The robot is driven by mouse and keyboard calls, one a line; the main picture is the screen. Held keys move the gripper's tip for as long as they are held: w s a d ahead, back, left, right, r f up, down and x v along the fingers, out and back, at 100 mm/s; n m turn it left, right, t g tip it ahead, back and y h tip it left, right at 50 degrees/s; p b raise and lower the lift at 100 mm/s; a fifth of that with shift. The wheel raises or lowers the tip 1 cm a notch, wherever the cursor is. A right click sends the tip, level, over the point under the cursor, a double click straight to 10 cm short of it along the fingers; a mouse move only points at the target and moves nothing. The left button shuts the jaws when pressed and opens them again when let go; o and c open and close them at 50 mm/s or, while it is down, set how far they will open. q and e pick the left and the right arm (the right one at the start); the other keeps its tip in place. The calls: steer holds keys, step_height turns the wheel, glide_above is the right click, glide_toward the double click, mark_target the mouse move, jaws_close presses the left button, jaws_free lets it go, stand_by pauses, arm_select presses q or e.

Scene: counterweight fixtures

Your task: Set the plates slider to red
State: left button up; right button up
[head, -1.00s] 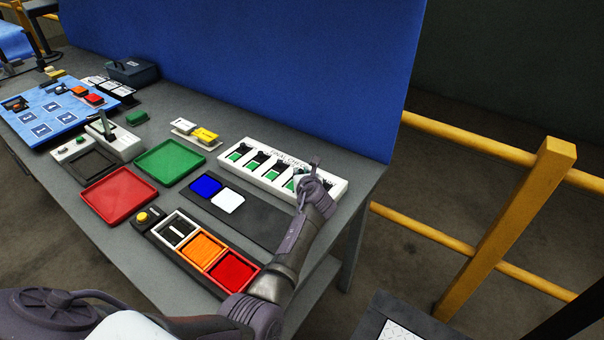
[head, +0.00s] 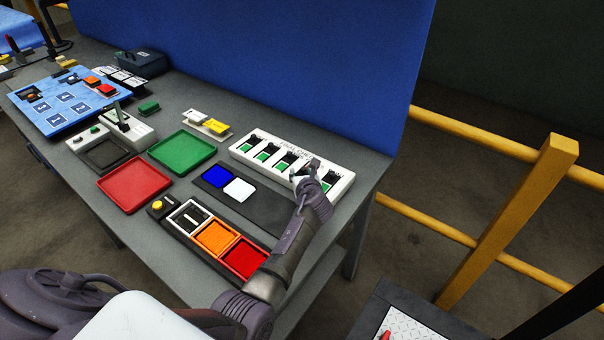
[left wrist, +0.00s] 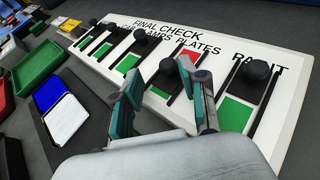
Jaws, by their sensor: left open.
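The white FINAL CHECK panel (head: 245,151) stands on the grey bench and fills much of the left wrist view (left wrist: 290,120). Its plates slider has a round black knob (left wrist: 168,68) under the word PLATES. The knob sits partway along its slot, with a red patch (left wrist: 190,60) showing above it and some green below. My left gripper (left wrist: 161,74) is open over the panel, its two fingers to either side of the plates slot. I cannot tell whether a finger touches the knob. The gripper also shows in the head view (head: 312,174). My right gripper is out of view.
The paint slider knob (left wrist: 258,70) stands close to the right finger, with green (left wrist: 235,113) below it. Other slider knobs lie to the left. A black tray with blue (head: 216,176) and white tiles lies in front of the panel. A blue partition (head: 270,60) rises behind.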

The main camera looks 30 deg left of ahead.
arm_select(q)
steer(key=shift+s+r, duration=0.15)
steer(key=shift+s+d+r, duration=0.1)
steer(key=shift+s+d, duration=0.1)
steer(key=v, duration=1.1)
steer(key=shift+d, duration=0.2)
arm_select(e)
steer(key=shift+s, duration=0.5)
